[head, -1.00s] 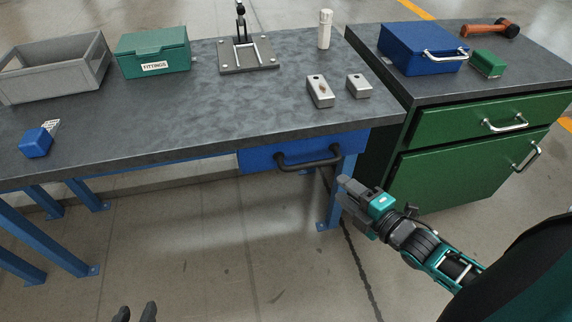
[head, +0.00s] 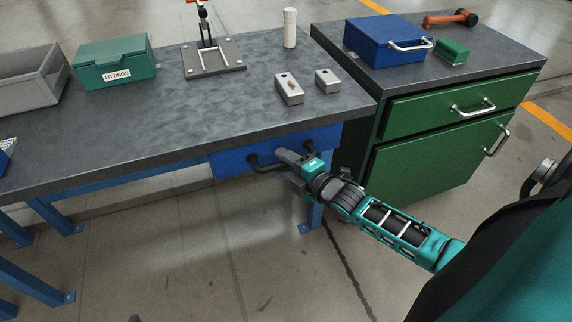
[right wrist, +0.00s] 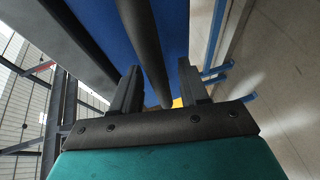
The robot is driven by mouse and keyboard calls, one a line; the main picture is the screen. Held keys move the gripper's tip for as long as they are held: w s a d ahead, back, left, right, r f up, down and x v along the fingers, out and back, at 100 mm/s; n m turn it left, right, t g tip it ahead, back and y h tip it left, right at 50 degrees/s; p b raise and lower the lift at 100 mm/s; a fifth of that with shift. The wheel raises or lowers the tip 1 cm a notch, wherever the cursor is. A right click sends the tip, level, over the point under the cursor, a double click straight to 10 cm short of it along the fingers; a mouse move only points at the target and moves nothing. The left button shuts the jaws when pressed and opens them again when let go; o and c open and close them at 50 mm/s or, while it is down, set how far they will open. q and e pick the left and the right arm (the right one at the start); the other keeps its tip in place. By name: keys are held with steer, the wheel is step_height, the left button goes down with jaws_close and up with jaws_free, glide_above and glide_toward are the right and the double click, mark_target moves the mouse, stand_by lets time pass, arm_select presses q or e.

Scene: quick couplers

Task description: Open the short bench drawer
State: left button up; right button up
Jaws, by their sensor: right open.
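The short bench drawer is a blue front (head: 232,161) under the right end of the grey workbench, and it looks shut. Its dark bar handle (head: 262,166) is partly hidden by my right gripper (head: 284,163). In the right wrist view the handle (right wrist: 146,50) runs between the two open fingers of my right gripper (right wrist: 158,88), with the blue drawer front (right wrist: 100,25) behind it. I cannot tell whether either finger touches the handle.
The bench top (head: 150,130) overhangs the drawer. A blue bench leg (head: 317,205) stands below the gripper. A green cabinet (head: 440,150) stands at the right. Two metal blocks lie on the bench above the drawer. The floor in front is clear.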

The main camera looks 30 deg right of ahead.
jaws_close()
stand_by(0.5)
